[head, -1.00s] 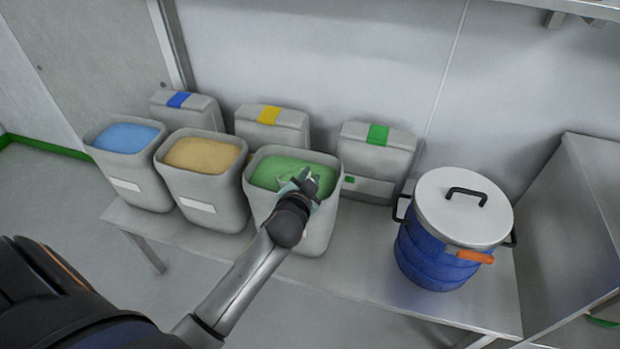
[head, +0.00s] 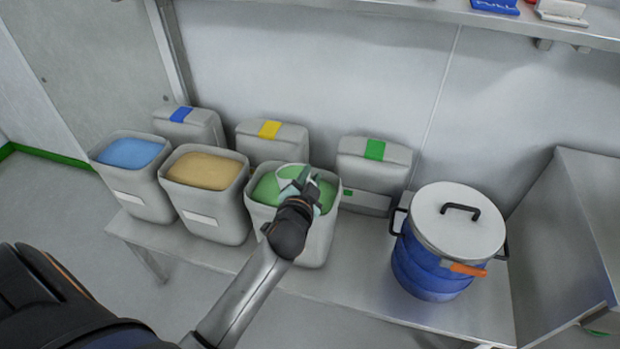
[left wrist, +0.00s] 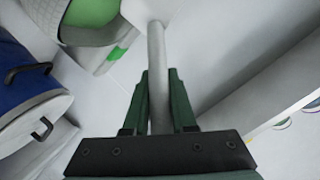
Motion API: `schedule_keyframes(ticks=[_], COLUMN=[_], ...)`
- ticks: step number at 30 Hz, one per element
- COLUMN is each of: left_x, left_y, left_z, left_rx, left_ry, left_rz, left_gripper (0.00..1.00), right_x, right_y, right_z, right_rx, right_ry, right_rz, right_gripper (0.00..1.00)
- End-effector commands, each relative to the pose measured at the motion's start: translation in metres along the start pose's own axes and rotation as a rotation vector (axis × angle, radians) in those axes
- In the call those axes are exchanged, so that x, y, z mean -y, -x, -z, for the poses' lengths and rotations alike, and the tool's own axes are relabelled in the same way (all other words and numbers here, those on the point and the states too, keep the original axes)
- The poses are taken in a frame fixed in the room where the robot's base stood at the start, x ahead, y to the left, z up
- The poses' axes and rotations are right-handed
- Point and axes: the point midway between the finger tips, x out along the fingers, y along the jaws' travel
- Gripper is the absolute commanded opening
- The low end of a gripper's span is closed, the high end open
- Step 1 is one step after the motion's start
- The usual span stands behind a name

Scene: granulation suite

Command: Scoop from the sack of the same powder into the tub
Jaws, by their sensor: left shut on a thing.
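My left gripper (head: 298,184) is shut on the grey handle of a scoop (left wrist: 157,75), over the open sack of green powder (head: 318,238). The scoop's pale rim (head: 290,168) shows at the fingertips in the head view; green shows beside it, but I cannot tell how much powder it holds. Open sacks of blue powder (head: 142,206) and tan powder (head: 205,222) stand to the left. The blue tub (head: 425,270) stands at the right with its grey lid (head: 458,222) on and an orange piece (head: 468,270) at its front. My right gripper is not in view.
All stand on a steel table (head: 365,285). Bare table lies between the green sack and the tub. A shelf (head: 420,14) hangs above; a steel cabinet (head: 580,240) stands at right.

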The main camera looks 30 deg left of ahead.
Motion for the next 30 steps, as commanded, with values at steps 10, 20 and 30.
schedule_keyframes(ticks=[10,20,30], left_x=[0.007,0.012,0.013], left_y=[0.01,0.017,0.018], left_z=[0.015,0.025,0.026], left_rx=[-0.073,-0.116,-0.119], left_ry=[-0.063,-0.107,-0.11], left_rz=[0.082,0.134,0.138], left_gripper=[0.0,0.0,0.0], right_x=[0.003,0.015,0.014], right_y=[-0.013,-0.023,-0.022], right_z=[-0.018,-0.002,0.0], right_rx=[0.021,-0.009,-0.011], right_ry=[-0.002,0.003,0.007], right_rz=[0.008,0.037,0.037], right_gripper=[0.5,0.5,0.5])
